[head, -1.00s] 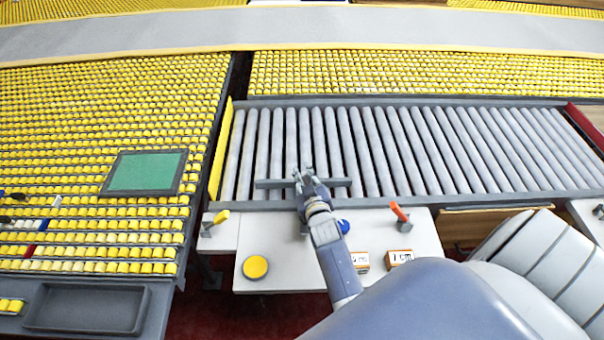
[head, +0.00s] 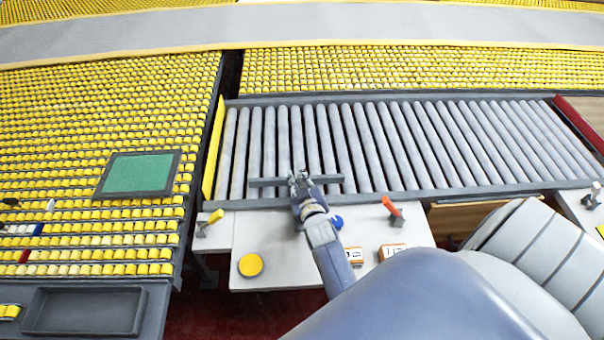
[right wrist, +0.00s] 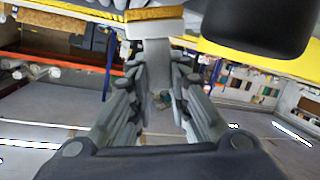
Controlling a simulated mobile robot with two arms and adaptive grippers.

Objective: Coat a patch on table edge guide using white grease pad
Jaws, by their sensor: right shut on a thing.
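The table edge guide appears to be the dark grey bar (head: 268,183) along the near side of the roller table in the head view. My right gripper (head: 299,181) is over the middle of this bar and covers part of it. In the right wrist view, my right gripper (right wrist: 158,88) is shut on the grey handle of the white pad (right wrist: 153,30), which has a tan layer on its far side. The pad is hidden in the head view, so contact with the guide cannot be told. My left gripper is not in view.
A white side table (head: 275,235) carries a round yellow-topped tin (head: 250,265), a blue item (head: 336,222), small labelled boxes (head: 391,251) and an orange-handled clamp (head: 391,206). Grey rollers (head: 420,145) lie beyond the guide. A green panel (head: 140,172) lies on yellow rollers at left.

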